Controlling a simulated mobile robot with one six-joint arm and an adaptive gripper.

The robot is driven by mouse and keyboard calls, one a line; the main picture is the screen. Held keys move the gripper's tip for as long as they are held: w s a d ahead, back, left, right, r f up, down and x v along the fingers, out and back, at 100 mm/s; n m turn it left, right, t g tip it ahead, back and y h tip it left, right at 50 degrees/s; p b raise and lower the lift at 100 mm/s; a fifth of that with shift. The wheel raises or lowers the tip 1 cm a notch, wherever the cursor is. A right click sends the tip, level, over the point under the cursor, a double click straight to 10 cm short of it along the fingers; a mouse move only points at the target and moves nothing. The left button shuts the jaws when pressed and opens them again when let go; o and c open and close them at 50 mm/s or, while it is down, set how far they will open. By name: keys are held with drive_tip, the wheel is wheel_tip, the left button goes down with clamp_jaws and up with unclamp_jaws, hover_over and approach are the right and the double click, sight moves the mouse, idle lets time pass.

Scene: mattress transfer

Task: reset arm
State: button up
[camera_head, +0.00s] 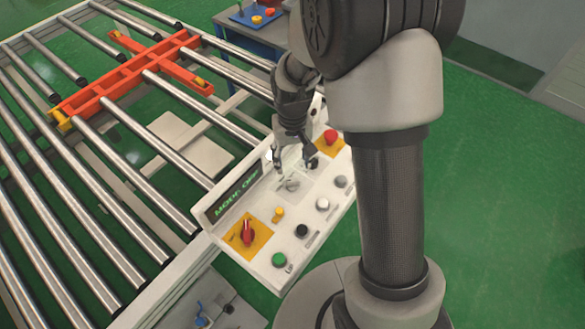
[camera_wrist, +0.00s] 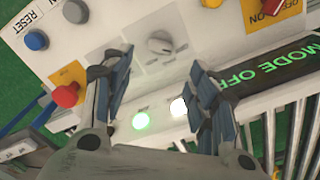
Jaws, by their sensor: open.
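My gripper (camera_head: 292,165) is over the far half of a white control panel (camera_head: 262,198), pointing down at it. In the wrist view my gripper (camera_wrist: 160,85) shows two separated fingers with nothing between them. A grey rotary knob (camera_wrist: 160,43) on the panel lies just beyond the fingertips. A lit green light (camera_wrist: 141,120) and a lit white light (camera_wrist: 178,107) show between the fingers. The panel's display (camera_wrist: 270,68) reads MODE OFF. A red button (camera_wrist: 67,95) on a yellow plate is beside the left finger. A blue button (camera_wrist: 37,40) sits by the RESET label.
A roller conveyor (camera_head: 95,185) with an orange-red frame (camera_head: 130,75) on it fills the left. A red switch (camera_head: 247,232) and a green button (camera_head: 279,260) are at the panel's near end. Green floor is clear at right.

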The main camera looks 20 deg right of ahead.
drive_tip(key=shift+r, duration=1)
drive_tip(key=s+r+t+b, duration=0.2)
drive_tip(key=s+r+b, duration=0.2)
drive_tip(key=s+r, duration=0.55)
drive_tip(key=s+r+t+b, duration=0.2)
drive_tip(key=s+r+b, duration=0.1)
drive_tip(key=s, duration=0.9)
drive_tip(key=shift+r+n+t, duration=0.25)
drive_tip(key=shift+n+t, duration=0.05)
drive_tip(key=shift+d, duration=0.1)
idle(0.5)
